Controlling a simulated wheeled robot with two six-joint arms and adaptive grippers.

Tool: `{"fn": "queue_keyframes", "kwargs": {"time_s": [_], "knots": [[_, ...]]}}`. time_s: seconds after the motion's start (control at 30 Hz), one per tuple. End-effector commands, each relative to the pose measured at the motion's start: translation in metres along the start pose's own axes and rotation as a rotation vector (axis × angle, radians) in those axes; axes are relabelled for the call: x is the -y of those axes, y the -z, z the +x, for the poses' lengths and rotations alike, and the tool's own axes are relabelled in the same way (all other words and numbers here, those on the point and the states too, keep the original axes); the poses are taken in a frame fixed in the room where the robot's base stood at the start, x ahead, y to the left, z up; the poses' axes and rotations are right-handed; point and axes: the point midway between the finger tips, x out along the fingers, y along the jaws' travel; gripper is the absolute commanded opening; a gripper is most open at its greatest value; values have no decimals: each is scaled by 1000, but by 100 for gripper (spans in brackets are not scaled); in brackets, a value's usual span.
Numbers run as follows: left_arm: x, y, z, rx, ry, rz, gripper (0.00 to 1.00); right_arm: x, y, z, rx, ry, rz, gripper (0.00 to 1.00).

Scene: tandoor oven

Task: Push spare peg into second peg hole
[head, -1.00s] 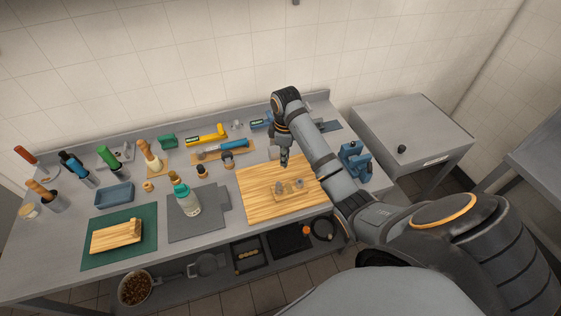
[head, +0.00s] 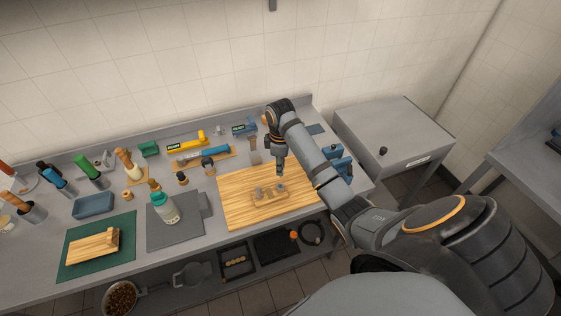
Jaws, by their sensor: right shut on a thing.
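A small light-wood peg block (head: 269,198) lies on the large wooden board (head: 235,212) at the right of the counter. A grey peg-like piece (head: 258,191) stands at its left end and a smaller grey piece (head: 281,187) is at its right end. My right gripper (head: 280,172) points down just above that right end. It is shut on the spare peg, which is too small and too covered by the fingers to make out clearly. I cannot tell whether it touches a hole. My left gripper is not in view.
A teal-capped bottle (head: 165,208) stands on a grey mat (head: 188,230) left of the board. Blue objects (head: 340,160) stand close to my right forearm. A green mat (head: 75,262) with a wooden block is at far left. Tools line the back.

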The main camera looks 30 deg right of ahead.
Motion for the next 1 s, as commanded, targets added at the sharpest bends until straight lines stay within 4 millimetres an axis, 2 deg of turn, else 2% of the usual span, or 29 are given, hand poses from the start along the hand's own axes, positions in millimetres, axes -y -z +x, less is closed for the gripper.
{"fn": "queue_keyframes", "kwargs": {"time_s": [0.1,0.4,1.0], "knots": [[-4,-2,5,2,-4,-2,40,0,0,16,1,1,0,0],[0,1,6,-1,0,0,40,0,0,40,1,0,1,0],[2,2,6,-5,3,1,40,0,0,45,0,-1,1,0]]}}
